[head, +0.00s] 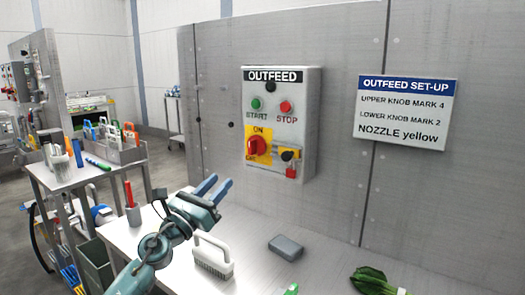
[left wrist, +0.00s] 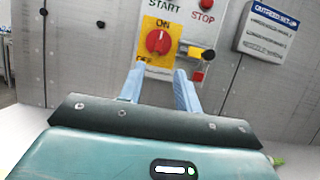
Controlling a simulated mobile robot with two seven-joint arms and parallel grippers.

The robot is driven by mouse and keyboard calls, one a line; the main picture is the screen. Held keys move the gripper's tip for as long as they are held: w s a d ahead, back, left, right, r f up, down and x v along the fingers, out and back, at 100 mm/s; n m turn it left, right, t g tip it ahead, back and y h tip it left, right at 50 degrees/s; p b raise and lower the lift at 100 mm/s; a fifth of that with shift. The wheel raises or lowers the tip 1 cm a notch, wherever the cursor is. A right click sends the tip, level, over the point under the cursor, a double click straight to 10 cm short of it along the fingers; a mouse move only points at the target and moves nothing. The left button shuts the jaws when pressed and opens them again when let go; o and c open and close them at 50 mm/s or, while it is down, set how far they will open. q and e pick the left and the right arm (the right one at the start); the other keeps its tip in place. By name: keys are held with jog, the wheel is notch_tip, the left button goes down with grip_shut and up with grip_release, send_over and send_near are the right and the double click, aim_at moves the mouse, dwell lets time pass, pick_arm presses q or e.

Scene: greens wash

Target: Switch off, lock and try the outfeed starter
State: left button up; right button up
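The OUTFEED starter (head: 310,125) is a grey box on the steel wall panel, with a green START button (head: 256,104) and a red STOP button (head: 286,107). Its red rotary switch (head: 257,146) sits on a yellow ON/OFF plate; in the left wrist view the switch (left wrist: 158,41) handle looks about upright, toward ON. To its right is a yellow and black fitting (head: 288,155) with a red padlock (head: 291,172) at its lower end; whether it is closed is too small to tell. My left gripper (head: 217,187) is open and empty, below and short of the switch. My right gripper is out of view.
A white brush (head: 213,258), a grey block (head: 286,246) and leafy greens (head: 375,280) lie on the counter below. An OUTFEED SET-UP sign (head: 406,112) hangs to the right. A cart (head: 75,177) with tools stands left. The space before the starter is clear.

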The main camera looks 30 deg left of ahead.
aim_at(249, 149)
pick_arm(q)
jog(key=p+x, duration=0.2)
jog(key=x, duration=1.1)
jog(key=shift+r, duration=0.15)
jog(key=shift+c, duration=0.3)
grip_shut()
